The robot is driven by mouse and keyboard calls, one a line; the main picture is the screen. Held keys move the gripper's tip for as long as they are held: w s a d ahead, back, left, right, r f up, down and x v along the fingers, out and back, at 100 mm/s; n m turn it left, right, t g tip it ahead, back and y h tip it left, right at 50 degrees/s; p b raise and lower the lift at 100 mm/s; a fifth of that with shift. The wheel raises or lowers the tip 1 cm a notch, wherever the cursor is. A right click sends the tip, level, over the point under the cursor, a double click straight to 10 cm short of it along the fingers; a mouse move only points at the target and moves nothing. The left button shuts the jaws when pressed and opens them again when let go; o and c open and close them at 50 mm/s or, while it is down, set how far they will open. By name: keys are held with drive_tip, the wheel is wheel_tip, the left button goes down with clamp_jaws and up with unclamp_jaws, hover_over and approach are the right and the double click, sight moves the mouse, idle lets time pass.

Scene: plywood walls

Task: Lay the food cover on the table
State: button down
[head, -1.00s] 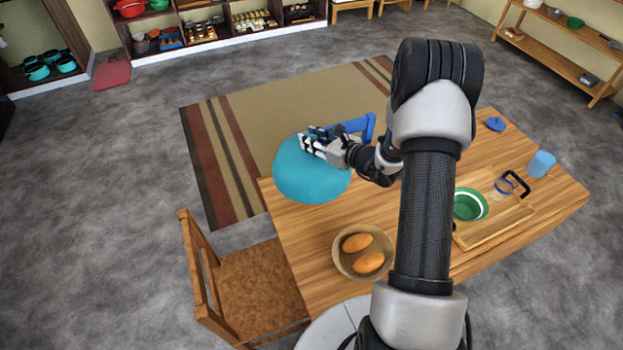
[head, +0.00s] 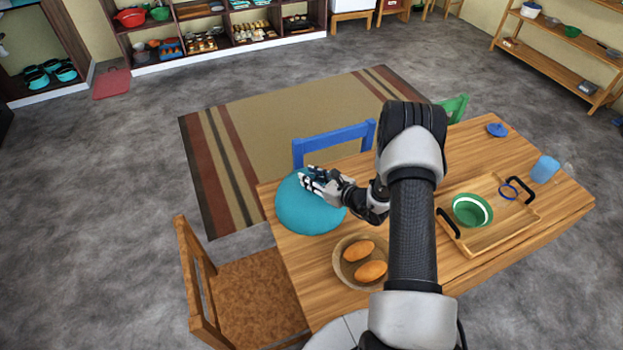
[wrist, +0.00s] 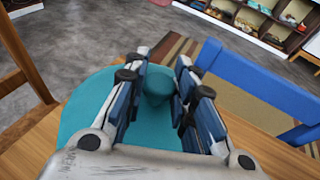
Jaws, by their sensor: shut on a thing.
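The food cover (head: 305,213) is a teal dome with a knob on top. In the head view it is at the left end of the wooden table (head: 345,165), low over the tabletop; I cannot tell whether its rim touches the wood. My gripper (head: 311,180) is at the top of the cover, shut on its knob. In the wrist view the knob (wrist: 157,86) shows between the two fingers, with the cover (wrist: 85,110) spread out below. The far side of the rim is partly hidden by my gripper.
A bowl (head: 341,262) with two orange-brown foods stands close to the cover. A tray (head: 490,235) holds a green bowl (head: 470,209). A blue cup (head: 544,169) is at the right. A blue chair (head: 335,140) and a brown chair (head: 250,285) stand at the table's edges.

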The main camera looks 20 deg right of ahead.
drive_tip(key=shift+f, duration=0.15)
drive_tip(key=c, duration=1.3)
unclamp_jaws()
drive_tip(key=shift+c, duration=0.2)
drive_tip(key=shift+r, duration=0.2)
